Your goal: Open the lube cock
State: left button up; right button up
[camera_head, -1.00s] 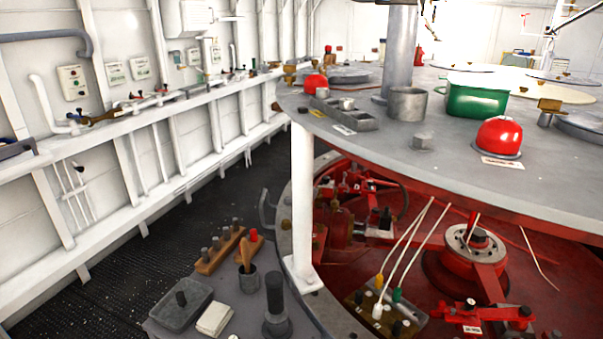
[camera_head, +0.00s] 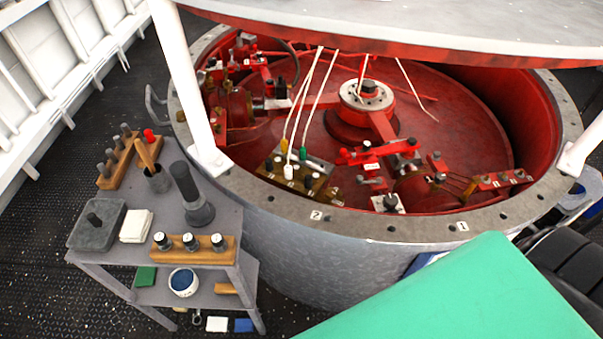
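I cannot single out the lube cock with certainty. Small brass-coloured fittings sit among red linkages (camera_head: 262,65) inside the round red-lined tub (camera_head: 465,140). A brass-toned block (camera_head: 272,182) there carries black knobs and yellow, white and green plugs with white leads. A red and white hub (camera_head: 367,97) stands in the middle of the tub. More red linkages (camera_head: 375,152) with black knobs lie near its front wall. Neither of my grippers is in view.
A grey bench (camera_head: 205,225) left of the tub holds wooden racks (camera_head: 118,160), a grey box (camera_head: 97,224) and a dark upright tool (camera_head: 190,190). White posts (camera_head: 178,75) and a grey deck (camera_head: 400,20) overhang the tub. A green surface (camera_head: 460,295) fills the lower right.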

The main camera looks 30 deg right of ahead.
aim_at(330, 193)
jog(key=z, duration=1.05)
